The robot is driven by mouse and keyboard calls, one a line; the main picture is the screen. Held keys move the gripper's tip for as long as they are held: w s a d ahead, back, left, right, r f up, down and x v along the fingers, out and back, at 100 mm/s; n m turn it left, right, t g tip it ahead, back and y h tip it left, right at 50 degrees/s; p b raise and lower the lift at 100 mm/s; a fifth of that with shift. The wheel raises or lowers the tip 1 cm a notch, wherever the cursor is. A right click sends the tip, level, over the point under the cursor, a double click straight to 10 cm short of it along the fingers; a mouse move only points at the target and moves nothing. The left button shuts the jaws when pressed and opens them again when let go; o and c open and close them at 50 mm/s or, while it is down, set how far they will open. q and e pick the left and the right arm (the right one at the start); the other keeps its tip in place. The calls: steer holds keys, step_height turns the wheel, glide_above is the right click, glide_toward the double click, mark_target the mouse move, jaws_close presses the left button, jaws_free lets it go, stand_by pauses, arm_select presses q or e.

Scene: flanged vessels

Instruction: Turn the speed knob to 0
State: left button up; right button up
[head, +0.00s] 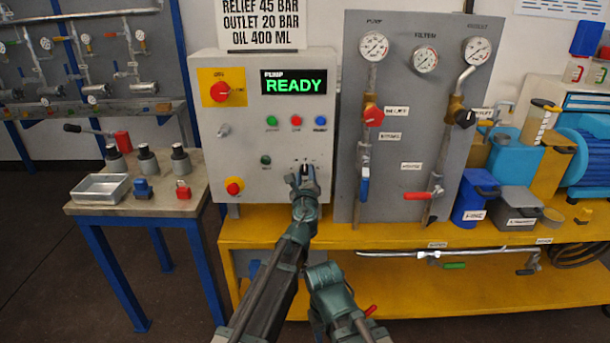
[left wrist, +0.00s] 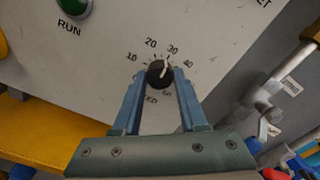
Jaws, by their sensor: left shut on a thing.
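The speed knob (left wrist: 159,74) is a small round black knob with a white pointer line on the grey panel of the control box (head: 240,140). In the left wrist view its pointer is turned toward the 30 mark. Marks 10, 20, 30 and 40 show around it; the 0 mark cannot be made out. My left gripper (left wrist: 159,80) is shut on the knob, one blue finger on each side. In the head view my left gripper (head: 304,174) is at the panel's lower right and hides most of the knob.
A green RUN button (left wrist: 74,7) is at upper left in the wrist view. A gauge panel (head: 405,170) with valves stands close on the right. The yellow bench (head: 265,228) runs below.

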arm_select(q)
jaws_close()
steer(key=n, duration=0.4)
steer(key=shift+n, duration=0.4)
steer(key=n, duration=0.3)
steer(key=shift+n, duration=0.3)
steer(key=n, duration=0.4)
steer(key=shift+n, duration=0.3)
steer(key=n, duration=1.3)
steer(key=shift+s, duration=0.1)
